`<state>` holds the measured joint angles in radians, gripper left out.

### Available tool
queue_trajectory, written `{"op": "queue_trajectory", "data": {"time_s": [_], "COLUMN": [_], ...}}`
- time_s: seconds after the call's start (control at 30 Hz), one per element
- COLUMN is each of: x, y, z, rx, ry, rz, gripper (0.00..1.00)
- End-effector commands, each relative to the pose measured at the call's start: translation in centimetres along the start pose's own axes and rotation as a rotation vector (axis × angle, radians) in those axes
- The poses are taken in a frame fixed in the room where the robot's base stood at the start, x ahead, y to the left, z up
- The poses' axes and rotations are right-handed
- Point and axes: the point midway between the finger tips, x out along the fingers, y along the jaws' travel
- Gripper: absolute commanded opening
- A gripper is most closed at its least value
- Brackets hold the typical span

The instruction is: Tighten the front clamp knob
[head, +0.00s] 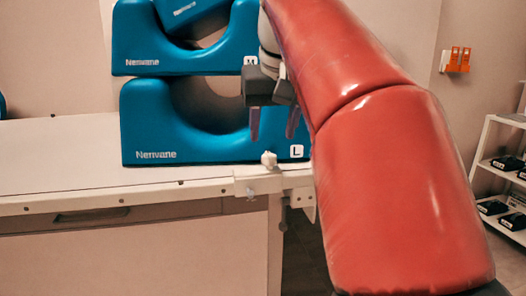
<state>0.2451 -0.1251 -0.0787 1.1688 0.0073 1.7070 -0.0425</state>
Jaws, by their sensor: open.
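The front clamp knob (268,159) is a small white knob. It stands on a white clamp block (258,182) at the front right edge of the table. My gripper (273,139) is above the knob, with its two purple-grey fingers pointing down and spread apart. The fingers look empty. In this view the fingertips end a little higher than the knob, one to each side of it. I cannot tell how far apart they are from the knob in depth.
A blue block marked L (145,125) stands on the white table (60,155) behind the knob, with another blue block (135,45) stacked on it. A shelf (484,150) with black items stands at the right. Orange holders (456,59) hang on the wall. The table's left part is clear.

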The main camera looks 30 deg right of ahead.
Motion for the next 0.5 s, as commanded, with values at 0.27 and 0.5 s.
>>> {"op": "queue_trajectory", "data": {"time_s": [0.27, 0.5], "x": [4.4, 5.4], "y": [0.0, 0.0], "z": [0.1, 0.0], "rx": [0.0, 0.0], "ry": [0.0, 0.002], "rz": [0.0, 0.0], "gripper": [0.48, 0.48]}}
